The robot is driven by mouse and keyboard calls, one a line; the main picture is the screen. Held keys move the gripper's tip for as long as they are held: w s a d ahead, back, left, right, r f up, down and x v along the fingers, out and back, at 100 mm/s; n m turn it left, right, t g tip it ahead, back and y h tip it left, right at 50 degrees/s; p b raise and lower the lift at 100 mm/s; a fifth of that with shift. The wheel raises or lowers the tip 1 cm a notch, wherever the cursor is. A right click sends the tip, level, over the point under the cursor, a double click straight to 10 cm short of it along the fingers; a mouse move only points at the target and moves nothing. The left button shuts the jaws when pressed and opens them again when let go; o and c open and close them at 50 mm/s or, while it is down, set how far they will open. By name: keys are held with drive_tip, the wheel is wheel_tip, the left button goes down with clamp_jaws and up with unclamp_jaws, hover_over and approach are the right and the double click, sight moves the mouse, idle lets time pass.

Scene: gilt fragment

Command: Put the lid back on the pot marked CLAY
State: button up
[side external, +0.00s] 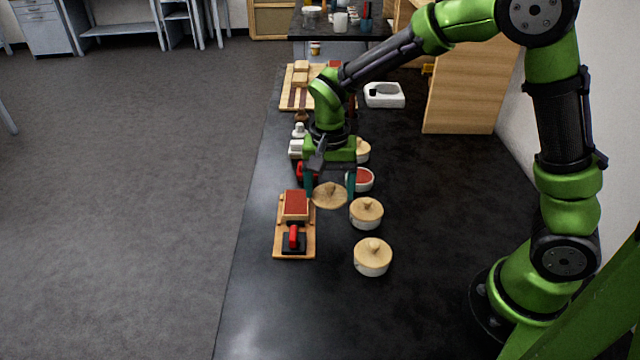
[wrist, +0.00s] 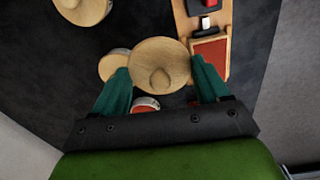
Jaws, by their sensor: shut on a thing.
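My gripper (side external: 331,188) is shut on a round wooden lid (side external: 329,198), with its fingers at opposite sides of the lid. The lid is held above the black table, knob up. In the wrist view the lid (wrist: 160,55) lies between the two teal fingers of my gripper (wrist: 160,75). An open white pot with red contents (side external: 364,180) stands just behind and right of the lid; a bit of it shows in the wrist view (wrist: 145,104). Lidded pots stand nearby: one in front (side external: 366,214), one nearest the camera (side external: 373,260), one behind (side external: 362,150). No marking is legible.
A wooden board (side external: 283,230) with a red-topped block (side external: 295,203) and a red-handled black tool (side external: 294,238) lies left of the pots. The table's front right is clear.

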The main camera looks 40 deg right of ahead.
sight(360, 176)
drive_tip(key=w+d+m, duration=0.1)
drive_tip(key=d+m, duration=0.1)
drive_tip(key=d, duration=0.3)
drive_tip(key=w+d+m, duration=0.1)
drive_tip(key=w+d, duration=0.1)
drive_tip(key=d, duration=0.4)
drive_tip(key=w+d+m, duration=0.1)
drive_tip(key=d+m, duration=0.1)
drive_tip(key=d, duration=0.3)
drive_tip(key=shift+w+d+r+m, duration=0.15)
drive_tip(key=shift+w+m, duration=0.1)
drive_tip(key=shift+m, duration=0.05)
drive_tip(key=shift+w+f, duration=0.1)
drive_tip(key=shift+f, duration=2.95)
drive_tip(key=shift+f, duration=0.15)
drive_tip(key=o, duration=1)
drive_tip(key=shift+r, duration=3.55)
